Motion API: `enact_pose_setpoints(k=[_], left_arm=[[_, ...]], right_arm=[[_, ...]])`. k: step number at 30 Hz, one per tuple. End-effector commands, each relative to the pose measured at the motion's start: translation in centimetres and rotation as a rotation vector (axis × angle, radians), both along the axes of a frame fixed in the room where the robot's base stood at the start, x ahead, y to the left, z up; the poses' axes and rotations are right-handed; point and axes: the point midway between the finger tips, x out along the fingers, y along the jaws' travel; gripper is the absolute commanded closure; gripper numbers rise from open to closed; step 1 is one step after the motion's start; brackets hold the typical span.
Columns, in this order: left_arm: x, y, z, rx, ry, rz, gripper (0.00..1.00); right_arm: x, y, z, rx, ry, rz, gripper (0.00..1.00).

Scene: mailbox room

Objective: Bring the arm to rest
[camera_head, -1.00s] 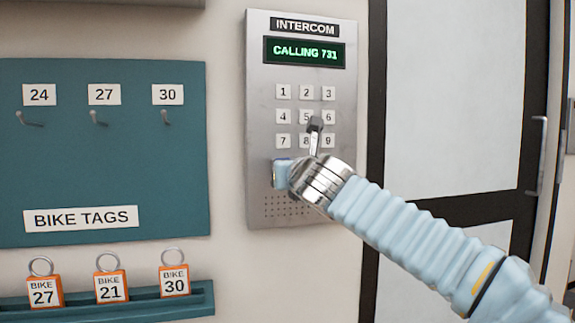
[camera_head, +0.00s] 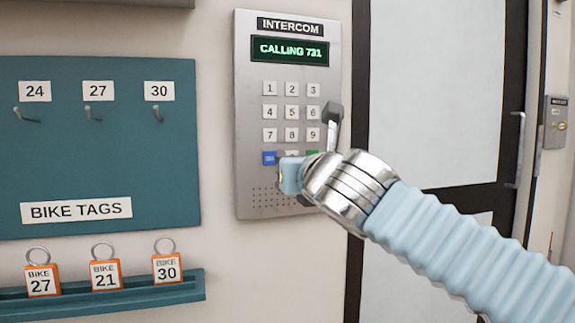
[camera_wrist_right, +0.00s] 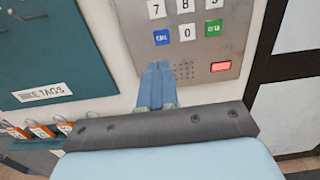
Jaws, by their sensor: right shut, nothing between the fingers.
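My right arm comes in from the right in the head view. Its gripper (camera_head: 289,176) is in front of the lower part of the intercom (camera_head: 250,130) and hides some of its lower keys. In the right wrist view the two blue fingers (camera_wrist_right: 157,86) are together with nothing between them, below the keypad's bottom row. The gripper looks apart from the panel. The intercom display (camera_head: 290,50) reads "CALLING 731". My left gripper is not in view.
A teal board (camera_head: 100,160) with hooks and numbered labels is on the left. A dark-framed door (camera_head: 430,100) is on the right.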

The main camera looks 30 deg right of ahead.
Motion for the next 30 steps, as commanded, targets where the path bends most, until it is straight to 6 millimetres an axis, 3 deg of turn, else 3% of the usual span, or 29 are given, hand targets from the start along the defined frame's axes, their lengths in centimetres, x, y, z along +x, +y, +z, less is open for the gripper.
enact_pose_setpoints(k=[23, 26, 29, 30], left_arm=[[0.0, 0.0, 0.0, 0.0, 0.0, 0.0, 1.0], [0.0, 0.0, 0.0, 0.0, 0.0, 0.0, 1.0], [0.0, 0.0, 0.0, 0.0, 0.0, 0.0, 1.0], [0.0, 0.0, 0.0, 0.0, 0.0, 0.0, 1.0]], right_arm=[[-0.1, 0.0, -0.1, -0.003, 0.003, 0.0, 1.0], [1.3, 0.0, -1.6, -0.047, 0.039, -0.003, 1.0], [4.5, -0.1, -5.7, -0.174, 0.134, -0.002, 1.0], [6.2, -0.1, -8.1, -0.248, 0.189, 0.003, 1.0]])
